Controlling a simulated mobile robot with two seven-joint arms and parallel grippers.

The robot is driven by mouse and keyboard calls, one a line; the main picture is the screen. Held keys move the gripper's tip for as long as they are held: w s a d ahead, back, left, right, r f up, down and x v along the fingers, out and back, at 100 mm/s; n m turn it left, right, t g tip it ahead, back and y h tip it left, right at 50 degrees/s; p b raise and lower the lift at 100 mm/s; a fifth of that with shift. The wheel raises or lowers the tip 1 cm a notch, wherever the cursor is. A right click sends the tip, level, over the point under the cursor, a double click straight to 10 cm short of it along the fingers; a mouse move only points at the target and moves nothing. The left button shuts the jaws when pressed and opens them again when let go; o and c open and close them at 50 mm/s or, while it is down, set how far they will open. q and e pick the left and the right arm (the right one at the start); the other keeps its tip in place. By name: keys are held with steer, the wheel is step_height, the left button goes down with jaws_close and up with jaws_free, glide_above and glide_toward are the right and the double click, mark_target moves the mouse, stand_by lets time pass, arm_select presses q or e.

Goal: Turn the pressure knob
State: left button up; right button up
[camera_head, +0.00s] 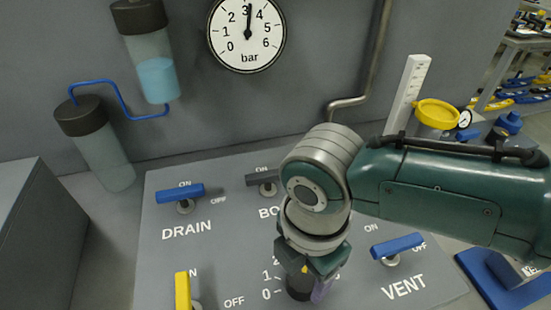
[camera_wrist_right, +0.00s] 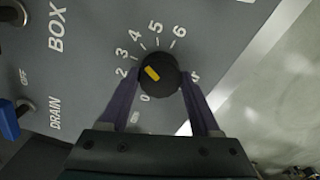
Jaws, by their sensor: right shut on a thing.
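The pressure knob (camera_wrist_right: 162,88) is round and black with a yellow mark, set in a printed scale from 0 to 6. In the wrist view the mark lies on the upper-left side of the knob, toward the 2 and 3. My right gripper (camera_wrist_right: 160,98) is shut on the knob, one purple finger on each side. In the head view the gripper (camera_head: 310,283) comes down over the knob (camera_head: 298,286) and hides much of it and its scale. The bar gauge (camera_head: 247,35) on the wall has its needle pointing almost straight up, near 3. My left gripper is not in view.
The grey panel (camera_head: 225,215) carries a blue DRAIN handle (camera_head: 180,193), a dark BOX handle (camera_head: 262,177), a blue VENT handle (camera_head: 397,246) and a yellow handle (camera_head: 183,290). Two cylinders joined by a blue tube (camera_head: 118,97) stand at the left.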

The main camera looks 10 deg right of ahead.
mark_target(304, 275)
steer(key=shift+m, duration=0.5)
steer(key=o, duration=1.4)
step_height(304, 275, up, 9)
steer(key=shift+f+p, duration=0.15)
steer(key=shift+p, duration=0.9)
steer(key=shift+r, duration=0.65)
